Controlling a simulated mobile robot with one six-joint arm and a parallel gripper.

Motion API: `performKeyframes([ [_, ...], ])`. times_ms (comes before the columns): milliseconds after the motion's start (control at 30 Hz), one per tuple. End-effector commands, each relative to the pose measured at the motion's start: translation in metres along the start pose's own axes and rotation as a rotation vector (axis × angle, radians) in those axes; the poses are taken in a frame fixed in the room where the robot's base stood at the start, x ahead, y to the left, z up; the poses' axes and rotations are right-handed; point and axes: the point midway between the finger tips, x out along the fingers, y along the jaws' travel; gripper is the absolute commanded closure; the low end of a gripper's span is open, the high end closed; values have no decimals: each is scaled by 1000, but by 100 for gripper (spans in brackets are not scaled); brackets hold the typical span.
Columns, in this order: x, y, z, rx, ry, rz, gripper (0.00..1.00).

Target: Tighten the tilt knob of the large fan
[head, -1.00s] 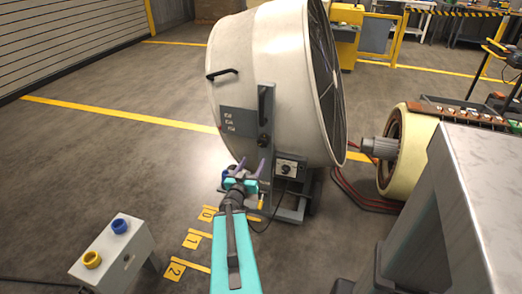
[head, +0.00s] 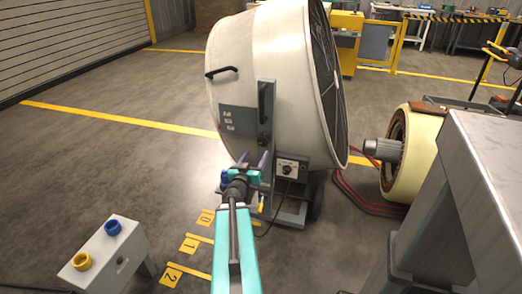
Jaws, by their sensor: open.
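The large fan (head: 245,70) is a big off-white drum on a grey stand, in the middle of the head view. A small dark knob (head: 263,141), which looks like the tilt knob, sits on the grey upright bracket below a dark handle. My gripper (head: 255,155) has two purple fingers and is open, with nothing seen between them. Its fingertips are just below the knob in the picture, the right one nearly under it. I cannot tell the gap in depth. The hand hides the lower part of the bracket.
A control box with a dial (head: 288,170) is right of my gripper. A yellow lever (head: 261,207) is below. A grey stool-like block (head: 105,250) with blue and yellow caps stands lower left. Open floor lies left.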

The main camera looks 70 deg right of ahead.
Motion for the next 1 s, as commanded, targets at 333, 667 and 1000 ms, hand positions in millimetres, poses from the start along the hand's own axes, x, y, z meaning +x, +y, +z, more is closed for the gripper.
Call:
performKeyframes([
  [333, 35, 0, 1, 0, 1, 0, 42],
  [667, 67, 0, 1, 1, 1, 0, 42],
  [1000, 85, 0, 0, 1, 1, 0, 42],
])
